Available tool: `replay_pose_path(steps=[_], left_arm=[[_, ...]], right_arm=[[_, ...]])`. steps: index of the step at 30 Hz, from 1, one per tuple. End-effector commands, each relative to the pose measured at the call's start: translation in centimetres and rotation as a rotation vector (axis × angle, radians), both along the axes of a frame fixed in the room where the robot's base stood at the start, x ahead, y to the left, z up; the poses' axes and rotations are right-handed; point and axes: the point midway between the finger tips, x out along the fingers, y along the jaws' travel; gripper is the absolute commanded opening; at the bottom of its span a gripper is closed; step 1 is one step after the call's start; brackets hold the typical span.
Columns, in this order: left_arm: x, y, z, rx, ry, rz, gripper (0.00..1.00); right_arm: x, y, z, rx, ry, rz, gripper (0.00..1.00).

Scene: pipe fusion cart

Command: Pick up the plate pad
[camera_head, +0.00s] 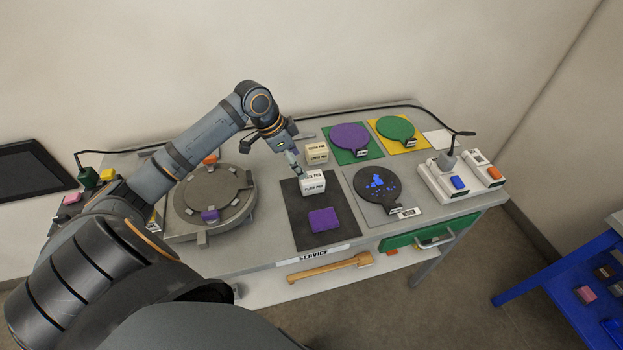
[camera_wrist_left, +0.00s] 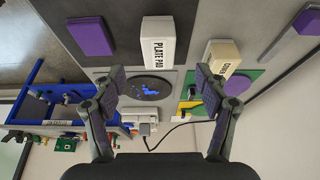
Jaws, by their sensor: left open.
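The plate pad (camera_head: 312,183) is a white block with a dark "PLATE PAD" label. It stands on the black mat (camera_head: 323,236) marked SERVICE. In the left wrist view the plate pad (camera_wrist_left: 158,41) lies ahead of the fingers, between their lines. My left gripper (camera_head: 295,160) is just behind and above the pad in the head view, partly overlapping it. In the left wrist view my left gripper (camera_wrist_left: 162,78) has its fingers wide apart with nothing between them. I cannot tell contact with the pad. My right gripper is not in view.
A cream pad (camera_head: 317,154) stands just behind the plate pad. A purple block (camera_head: 324,219) lies in front on the same mat. A grey round fixture (camera_head: 209,202) is left. A black disc with blue bits (camera_head: 377,186) is right. A wooden-handled tool (camera_head: 330,268) lies below the edge.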

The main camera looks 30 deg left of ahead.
Motion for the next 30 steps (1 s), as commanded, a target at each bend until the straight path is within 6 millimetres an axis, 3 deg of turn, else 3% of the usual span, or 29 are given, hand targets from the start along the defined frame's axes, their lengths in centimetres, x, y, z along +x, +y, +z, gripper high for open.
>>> replay_pose_path(steps=[5, 13, 21, 29, 30], left_arm=[[0.8, -0.8, -2.5, -0.005, 0.002, 0.001, 0.74], [1.1, -1.1, -3.8, -0.003, 0.002, 0.001, 0.74], [2.0, -2.3, -7.7, -0.004, 0.001, 0.001, 0.74], [2.2, -2.3, -8.2, 0.0, 0.0, 0.0, 0.74], [2.2, -2.3, -8.2, 0.0, 0.0, 0.0, 0.69]], right_arm=[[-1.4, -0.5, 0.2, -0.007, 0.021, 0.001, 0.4], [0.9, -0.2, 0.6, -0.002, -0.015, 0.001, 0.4], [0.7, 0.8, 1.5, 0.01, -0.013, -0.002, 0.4], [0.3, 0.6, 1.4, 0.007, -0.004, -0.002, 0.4], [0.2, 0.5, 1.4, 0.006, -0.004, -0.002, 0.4]])
